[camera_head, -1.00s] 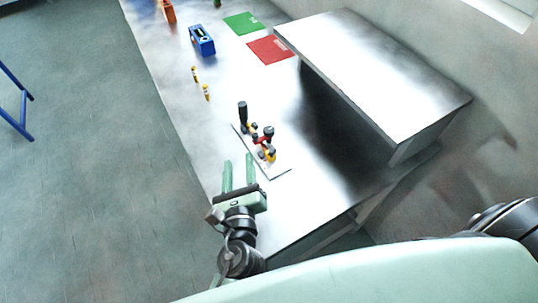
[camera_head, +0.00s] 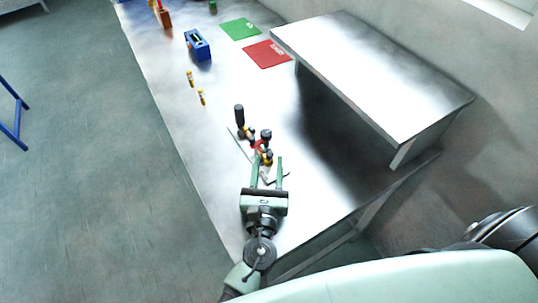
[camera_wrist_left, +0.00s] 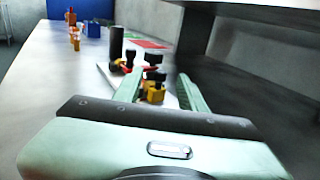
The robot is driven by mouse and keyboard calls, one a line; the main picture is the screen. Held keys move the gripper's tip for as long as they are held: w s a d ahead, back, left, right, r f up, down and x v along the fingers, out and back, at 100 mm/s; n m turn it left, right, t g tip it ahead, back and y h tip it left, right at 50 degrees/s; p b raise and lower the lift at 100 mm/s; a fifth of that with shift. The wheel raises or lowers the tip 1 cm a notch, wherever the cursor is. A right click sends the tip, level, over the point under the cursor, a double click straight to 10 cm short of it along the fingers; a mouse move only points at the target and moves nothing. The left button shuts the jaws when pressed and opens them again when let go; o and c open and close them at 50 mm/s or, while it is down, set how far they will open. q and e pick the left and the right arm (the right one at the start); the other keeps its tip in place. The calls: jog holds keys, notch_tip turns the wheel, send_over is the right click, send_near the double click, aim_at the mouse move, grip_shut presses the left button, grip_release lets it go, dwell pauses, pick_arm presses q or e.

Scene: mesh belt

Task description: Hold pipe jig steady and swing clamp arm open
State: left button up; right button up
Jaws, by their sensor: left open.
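The pipe jig (camera_head: 240,143) is a thin light plate on the metal table, carrying a clamp with a tall black handle (camera_head: 239,115), a red part (camera_head: 258,146) and a shorter black knob (camera_head: 266,134). It also shows in the left wrist view, with a yellow part (camera_wrist_left: 154,95) near the fingers. My left gripper (camera_head: 267,172) is open at the jig's near end. Its fingers point toward the clamp, and the yellow part appears between or just beyond them. Contact cannot be told. My right gripper is not in view.
A raised metal shelf (camera_head: 375,75) stands right of the jig. Farther along the table are small yellow pieces (camera_head: 190,78), a blue box (camera_head: 198,45), a red mat (camera_head: 267,54) and a green mat (camera_head: 240,29). The table's left part is mostly clear.

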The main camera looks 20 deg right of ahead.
aim_at(269, 158)
pick_arm(q)
jog(key=shift+x, duration=1.65)
grip_shut()
jog(key=shift+c, duration=0.4)
grip_release()
